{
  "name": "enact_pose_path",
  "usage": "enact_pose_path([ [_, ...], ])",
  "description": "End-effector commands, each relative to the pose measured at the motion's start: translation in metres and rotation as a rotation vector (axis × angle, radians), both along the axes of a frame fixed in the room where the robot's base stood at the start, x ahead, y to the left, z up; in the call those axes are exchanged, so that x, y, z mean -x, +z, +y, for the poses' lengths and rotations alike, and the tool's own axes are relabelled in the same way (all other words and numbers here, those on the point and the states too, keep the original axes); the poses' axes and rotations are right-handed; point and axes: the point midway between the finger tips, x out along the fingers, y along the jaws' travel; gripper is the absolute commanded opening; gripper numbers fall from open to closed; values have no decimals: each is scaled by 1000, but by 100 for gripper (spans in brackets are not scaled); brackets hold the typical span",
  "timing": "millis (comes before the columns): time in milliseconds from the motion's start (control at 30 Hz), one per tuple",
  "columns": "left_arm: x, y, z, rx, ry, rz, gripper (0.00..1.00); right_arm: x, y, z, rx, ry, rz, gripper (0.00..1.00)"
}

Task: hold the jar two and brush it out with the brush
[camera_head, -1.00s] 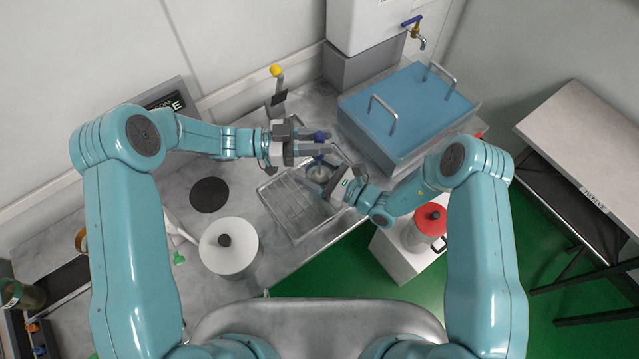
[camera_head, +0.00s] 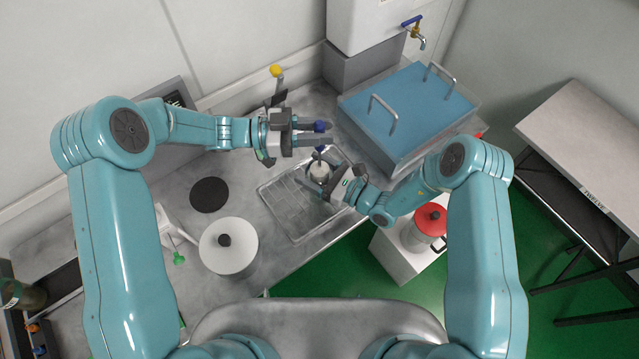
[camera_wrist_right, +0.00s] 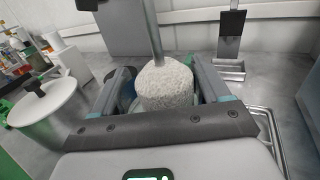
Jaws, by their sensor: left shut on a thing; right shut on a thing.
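My left gripper (camera_head: 324,134) is shut on the brush's blue handle (camera_head: 320,126), above the drainer. The brush's metal rod (camera_wrist_right: 154,35) runs down to a pale, speckled, cylindrical head (camera_wrist_right: 166,86) in the right wrist view. The head also shows in the head view (camera_head: 319,172). My right gripper (camera_head: 323,179) is shut on jar two, with its fingers on both sides of the brush head. The jar's wall is hard to make out, so I cannot tell how deep the head sits in it.
A wire drainer (camera_head: 287,212) lies below the grippers. A blue-topped basin (camera_head: 408,108) with two handles stands right, below a tap (camera_head: 421,42). A white lidded pot (camera_head: 229,262) and a black disc (camera_head: 209,195) are on the left. A red-lidded jug (camera_head: 430,220) stands lower right.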

Motion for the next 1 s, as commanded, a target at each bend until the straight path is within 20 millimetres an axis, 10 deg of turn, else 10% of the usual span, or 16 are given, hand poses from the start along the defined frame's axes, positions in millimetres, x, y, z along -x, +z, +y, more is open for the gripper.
enact_pose_path([
  [500,0,-41,0,0,0,0,0,0,-1,0,1,0,2,38],
  [1000,0,-28,0,0,0,-3,0,0,-1,0,1,0,2,38],
])
